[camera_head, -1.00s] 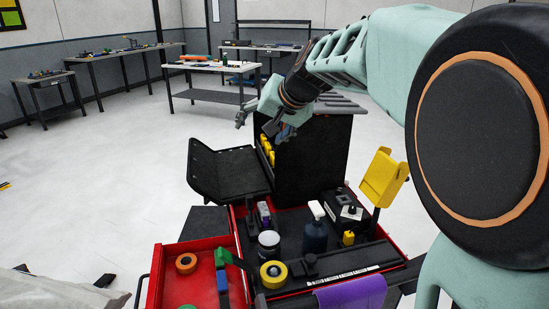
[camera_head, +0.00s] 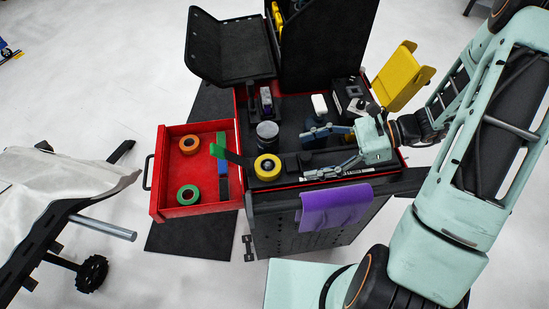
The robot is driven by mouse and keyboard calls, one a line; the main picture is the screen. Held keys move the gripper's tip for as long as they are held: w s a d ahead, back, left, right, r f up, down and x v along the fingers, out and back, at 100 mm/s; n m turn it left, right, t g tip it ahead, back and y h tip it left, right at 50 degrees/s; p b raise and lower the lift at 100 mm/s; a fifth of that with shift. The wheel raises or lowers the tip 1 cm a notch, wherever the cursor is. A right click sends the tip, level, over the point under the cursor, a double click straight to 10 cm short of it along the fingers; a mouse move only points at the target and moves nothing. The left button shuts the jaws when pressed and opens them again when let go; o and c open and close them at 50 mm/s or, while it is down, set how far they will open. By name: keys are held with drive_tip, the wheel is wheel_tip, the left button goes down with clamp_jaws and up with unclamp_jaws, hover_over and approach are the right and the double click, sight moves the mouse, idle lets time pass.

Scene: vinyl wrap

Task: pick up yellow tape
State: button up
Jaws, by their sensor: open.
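A small black object (camera_head: 297,162) lies between the fingers and the tape. I cannot tell the exact height of the fingers above the cart top.
The open red drawer (camera_head: 170,172) holds orange tape (camera_head: 190,145) and green tape (camera_head: 188,194). A purple cloth (camera_head: 335,207) hangs in front.

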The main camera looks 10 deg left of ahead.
sight(272, 165)
drive_tip(key=x, duration=1)
drive_tip(key=shift+s+a+f, duration=0.1)
drive_tip(key=shift+f, duration=0.05)
drive_tip(key=c, duration=1.2)
drive_tip(key=shift+p, duration=0.3)
drive_tip(key=shift+c, duration=0.2)
